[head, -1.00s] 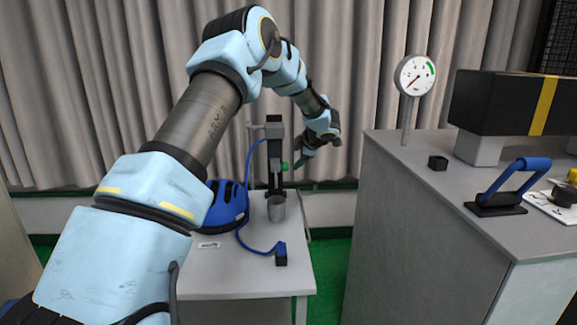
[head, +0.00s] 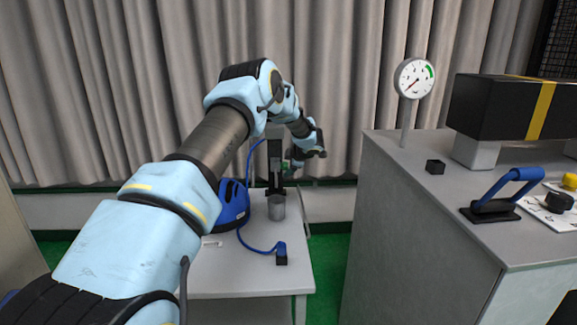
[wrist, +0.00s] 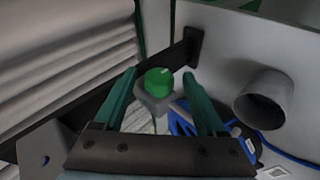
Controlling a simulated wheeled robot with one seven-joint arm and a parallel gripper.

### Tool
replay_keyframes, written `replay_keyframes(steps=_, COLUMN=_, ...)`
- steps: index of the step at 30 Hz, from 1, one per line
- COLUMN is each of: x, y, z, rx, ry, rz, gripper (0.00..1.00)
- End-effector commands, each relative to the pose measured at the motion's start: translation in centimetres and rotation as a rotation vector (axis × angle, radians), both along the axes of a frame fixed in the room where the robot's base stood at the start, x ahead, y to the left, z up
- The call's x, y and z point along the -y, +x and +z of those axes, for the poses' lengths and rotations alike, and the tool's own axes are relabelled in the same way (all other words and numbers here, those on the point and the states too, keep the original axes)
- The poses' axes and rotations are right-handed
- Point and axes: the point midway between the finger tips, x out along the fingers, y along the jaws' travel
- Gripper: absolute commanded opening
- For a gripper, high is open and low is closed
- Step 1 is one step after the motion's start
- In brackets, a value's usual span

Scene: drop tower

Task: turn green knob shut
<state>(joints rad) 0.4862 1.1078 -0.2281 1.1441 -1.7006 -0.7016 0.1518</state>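The green knob (wrist: 159,81) is in the middle of the wrist view, on a small grey body attached to the dark upright stand. It has a light mark on its edge. My gripper (wrist: 160,88) is open, with one green finger on each side of the knob and a visible gap to both. I cannot tell how far the fingertips reach past the knob. In the head view, my gripper (head: 297,163) is beside the dark stand (head: 274,165), and the knob there is mostly hidden by it.
A grey cup (head: 276,207) stands at the foot of the stand on the small table (head: 245,272). A blue helmet-like object (head: 233,205) and a blue cable lie beside it. At right, a grey cabinet (head: 420,220) bears a dial gauge (head: 414,78) and a blue-handled lever (head: 508,192).

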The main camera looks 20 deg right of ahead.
Motion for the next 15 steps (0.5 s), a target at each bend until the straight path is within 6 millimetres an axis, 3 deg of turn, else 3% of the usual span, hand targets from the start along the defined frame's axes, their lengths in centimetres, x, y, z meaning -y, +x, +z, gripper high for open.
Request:
replay_keyframes(steps=2, x=0.01, y=-0.02, z=0.01, rx=0.0, ry=0.0, rz=0.0, gripper=0.63)
replay_keyframes(steps=15, x=0.02, y=-0.01, z=0.04, rx=0.0, ry=0.0, rz=0.0, gripper=0.13)
